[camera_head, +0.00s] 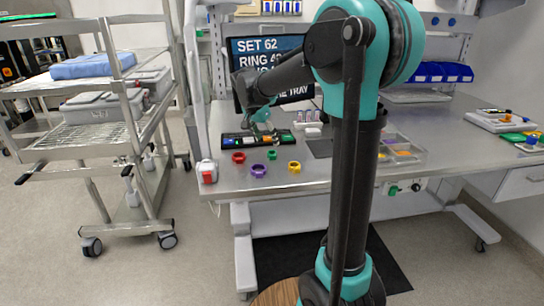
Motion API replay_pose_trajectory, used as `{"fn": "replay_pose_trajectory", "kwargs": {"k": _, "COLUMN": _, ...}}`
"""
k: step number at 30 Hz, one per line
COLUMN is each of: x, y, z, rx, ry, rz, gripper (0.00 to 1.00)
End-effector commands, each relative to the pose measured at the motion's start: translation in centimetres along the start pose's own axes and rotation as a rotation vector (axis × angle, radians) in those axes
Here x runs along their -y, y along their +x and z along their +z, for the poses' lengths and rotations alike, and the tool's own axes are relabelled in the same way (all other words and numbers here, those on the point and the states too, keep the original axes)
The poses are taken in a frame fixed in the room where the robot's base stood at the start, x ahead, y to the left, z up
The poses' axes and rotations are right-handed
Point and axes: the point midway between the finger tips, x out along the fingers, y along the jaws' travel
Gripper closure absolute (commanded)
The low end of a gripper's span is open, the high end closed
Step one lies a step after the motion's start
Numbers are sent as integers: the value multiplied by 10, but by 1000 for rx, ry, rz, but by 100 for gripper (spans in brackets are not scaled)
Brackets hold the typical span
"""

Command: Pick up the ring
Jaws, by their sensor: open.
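Several small rings lie on the grey workbench: a red ring (238,157), a purple ring (259,171), a green ring (272,155) and a yellow ring (294,166). They form a loose group near the bench's front edge. No ring shows between the fingers.
A monitor (250,47) with text stands behind, partly hidden by my arm. A clear compartment tray (405,150) lies to the right. A wire cart (105,150) stands left of the workbench (322,174).

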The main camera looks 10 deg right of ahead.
Motion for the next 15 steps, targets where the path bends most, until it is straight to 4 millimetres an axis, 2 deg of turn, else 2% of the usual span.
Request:
{"fn": "replay_pose_trajectory", "kwargs": {"k": 3, "x": 0, "y": 12, "z": 0, "rx": 0, "ry": 0, "rz": 0, "gripper": 38}}
{"fn": "replay_pose_trajectory", "kwargs": {"k": 8, "x": -1, "y": 20, "z": -1, "rx": 0, "ry": 0, "rz": 0, "gripper": 38}}
{"fn": "replay_pose_trajectory", "kwargs": {"k": 15, "x": -4, "y": 54, "z": -3, "rx": 0, "ry": 1, "rz": 0, "gripper": 38}}
